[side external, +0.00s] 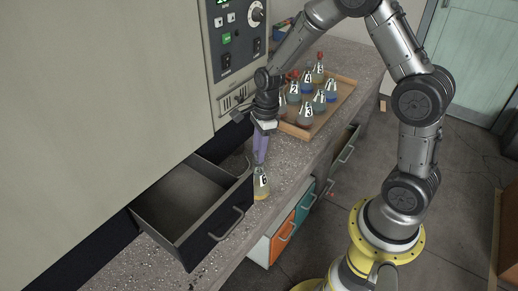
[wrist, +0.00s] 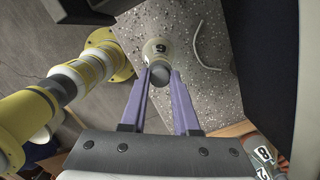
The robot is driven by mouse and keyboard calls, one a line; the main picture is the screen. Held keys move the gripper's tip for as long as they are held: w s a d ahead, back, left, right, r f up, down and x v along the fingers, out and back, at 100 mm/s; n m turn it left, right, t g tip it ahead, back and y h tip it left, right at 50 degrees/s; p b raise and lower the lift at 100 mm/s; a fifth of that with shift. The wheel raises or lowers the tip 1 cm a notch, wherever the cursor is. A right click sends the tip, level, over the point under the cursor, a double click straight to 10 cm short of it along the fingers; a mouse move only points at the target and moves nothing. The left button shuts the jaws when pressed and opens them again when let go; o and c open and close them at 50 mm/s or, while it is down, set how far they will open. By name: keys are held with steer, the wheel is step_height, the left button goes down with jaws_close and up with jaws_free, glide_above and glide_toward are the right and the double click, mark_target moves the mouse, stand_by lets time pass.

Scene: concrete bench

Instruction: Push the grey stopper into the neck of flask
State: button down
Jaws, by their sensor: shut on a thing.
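The flask (side external: 261,186) stands upright on the bench in the side view, with a white number label and a yellowish base. In the wrist view the flask (wrist: 155,47) is seen from above. My gripper (side external: 260,162) points down directly over it with purple fingers. In the wrist view my gripper (wrist: 160,72) is shut on the grey stopper (wrist: 160,76), which overlaps the near side of the flask's top. The fingers hide the stopper in the side view. I cannot tell how deep the stopper sits in the neck.
An open dark drawer (side external: 192,205) juts over the bench to the left of the flask. A wooden tray (side external: 298,132) holds several numbered flasks behind. A large control cabinet (side external: 110,90) rises at the left.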

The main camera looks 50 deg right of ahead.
steer(key=shift+f, duration=0.5)
stand_by(0.3)
jaws_free()
stand_by(0.5)
steer(key=shift+r, duration=4.5)
